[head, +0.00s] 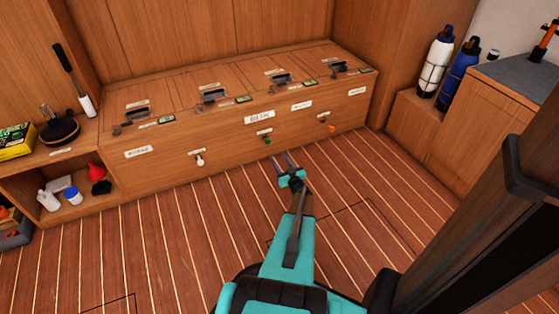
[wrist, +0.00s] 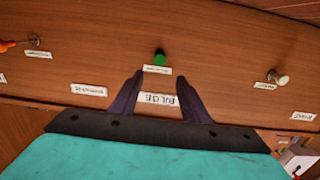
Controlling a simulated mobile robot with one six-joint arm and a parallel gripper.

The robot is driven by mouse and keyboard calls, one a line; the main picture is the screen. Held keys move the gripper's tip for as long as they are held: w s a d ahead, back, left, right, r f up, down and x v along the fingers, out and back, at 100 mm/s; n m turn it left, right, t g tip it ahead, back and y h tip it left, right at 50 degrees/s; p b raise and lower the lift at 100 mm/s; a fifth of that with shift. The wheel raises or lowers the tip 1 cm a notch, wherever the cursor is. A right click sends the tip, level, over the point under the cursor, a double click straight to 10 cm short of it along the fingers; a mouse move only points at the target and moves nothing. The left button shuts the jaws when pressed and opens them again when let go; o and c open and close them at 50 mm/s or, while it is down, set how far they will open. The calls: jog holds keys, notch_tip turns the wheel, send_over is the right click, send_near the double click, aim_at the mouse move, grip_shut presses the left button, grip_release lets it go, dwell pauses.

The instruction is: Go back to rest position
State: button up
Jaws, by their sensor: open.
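My gripper (head: 283,161) is open and empty, above the plank floor in front of the wooden locker bench (head: 228,151). In the wrist view its two dark fingers (wrist: 160,76) stand apart, with a label reading like "BILGE" showing between them. A green knob (wrist: 159,58) on the bench front appears just beyond the fingertips; in the head view the green knob (head: 267,140) is apart from my gripper. A white knob (head: 199,159) and an orange knob (head: 331,127) sit on either side of it. My teal arm reaches forward from the bottom of the head view.
The bench top has several latched lids (head: 212,96). An open shelf at left holds a red funnel (head: 96,171) and bottles. A white bottle (head: 435,62) and a blue bottle (head: 460,68) stand at right. The striped floor (head: 185,230) left of my arm is clear.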

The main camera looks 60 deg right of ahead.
jog(key=w+a+r+n+t+y+p, duration=0.1)
jog(key=w+a+r+n+y+p, duration=0.15)
jog(key=w+a+r+p, duration=0.65)
jog(key=w+a+r+n+t+y+p, duration=0.2)
jog(key=w+a+y, duration=0.2)
jog(key=w+a, duration=1.1)
jog(key=w+a+r+g+y+p, duration=0.15)
jog(key=a+p, duration=0.25)
jog(key=a, duration=0.5)
jog(key=w+a+r+g+p, duration=0.15)
jog(key=a+p, duration=0.25)
jog(key=a, duration=0.5)
jog(key=w+a+r+g+y+p, duration=0.1)
jog(key=w+a+r+p, duration=0.2)
jog(key=a, duration=0.5)
jog(key=s+a+g+p, duration=0.75)
jog(key=s+a, duration=0.55)
jog(key=a, duration=0.4)
jog(key=s+a+r+n+g+p, duration=0.1)
jog(key=s+a+g, duration=0.1)
jog(key=s, duration=0.8)
jog(key=s+a+r+g+y, duration=0.1)
jog(key=s+g, duration=0.4)
jog(key=s, duration=0.6)
jog(key=s+a+r+n+g+p, duration=0.1)
jog(key=s+a+r+g, duration=0.2)
jog(key=s, duration=0.7)
jog(key=shift+s+r+n+g+y+p, duration=0.15)
jog(key=shift+n+g+y+p, duration=0.2)
jog(key=shift+g, duration=0.4)
